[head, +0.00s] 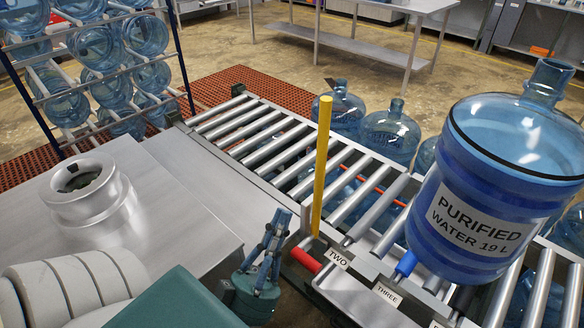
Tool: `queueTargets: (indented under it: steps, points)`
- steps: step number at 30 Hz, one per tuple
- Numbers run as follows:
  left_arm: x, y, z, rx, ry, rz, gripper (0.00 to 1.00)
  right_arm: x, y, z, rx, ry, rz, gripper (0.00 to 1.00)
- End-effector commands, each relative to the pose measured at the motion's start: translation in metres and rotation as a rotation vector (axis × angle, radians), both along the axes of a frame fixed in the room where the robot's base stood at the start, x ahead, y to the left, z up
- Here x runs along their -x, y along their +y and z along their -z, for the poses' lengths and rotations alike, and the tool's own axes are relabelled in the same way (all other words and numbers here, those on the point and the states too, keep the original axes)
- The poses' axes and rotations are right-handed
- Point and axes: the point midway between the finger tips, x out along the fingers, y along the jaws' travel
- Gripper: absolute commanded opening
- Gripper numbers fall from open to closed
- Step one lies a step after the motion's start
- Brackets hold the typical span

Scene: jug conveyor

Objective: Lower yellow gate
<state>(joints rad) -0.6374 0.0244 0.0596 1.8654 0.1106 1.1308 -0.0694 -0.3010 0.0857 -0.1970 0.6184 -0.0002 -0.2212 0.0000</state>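The yellow gate (322,165) is a straight bar standing upright at the near side of the roller conveyor (290,150). Its lower end is beside the "TWO" label (338,260). A red handle (306,260) sticks out below it. My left gripper (279,222) is left of the gate's lower part, fingers pointing up, apart from the bar. Nothing shows between its fingers, which overlap from this angle, so I cannot tell how far they are open. My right gripper is not in view.
A large blue water jug (492,185) stands upright on the rollers at the right, near a blue handle (405,264) and the "THREE" label (387,293). More jugs (390,132) stand behind the conveyor. A jug rack (100,70) is at the back left. The rollers left of the gate are bare.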

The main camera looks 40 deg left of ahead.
Motion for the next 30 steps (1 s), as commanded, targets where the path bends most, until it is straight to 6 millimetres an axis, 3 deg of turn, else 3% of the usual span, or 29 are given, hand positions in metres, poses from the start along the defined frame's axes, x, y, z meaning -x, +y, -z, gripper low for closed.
queueTargets:
  steps: [1, 11, 18, 30]
  points:
    - [-0.007, 0.001, -0.013, -0.001, -0.005, 0.000, 0.00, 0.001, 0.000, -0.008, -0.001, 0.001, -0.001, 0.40]
    - [-0.057, 0.006, -0.062, 0.000, -0.002, 0.001, 0.00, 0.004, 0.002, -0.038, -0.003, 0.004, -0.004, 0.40]
    - [-0.089, 0.010, -0.058, 0.000, 0.002, 0.001, 0.00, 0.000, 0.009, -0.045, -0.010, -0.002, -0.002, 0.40]
    - [-0.097, 0.011, -0.056, 0.000, 0.003, 0.002, 0.00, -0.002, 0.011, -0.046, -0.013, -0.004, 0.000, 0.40]
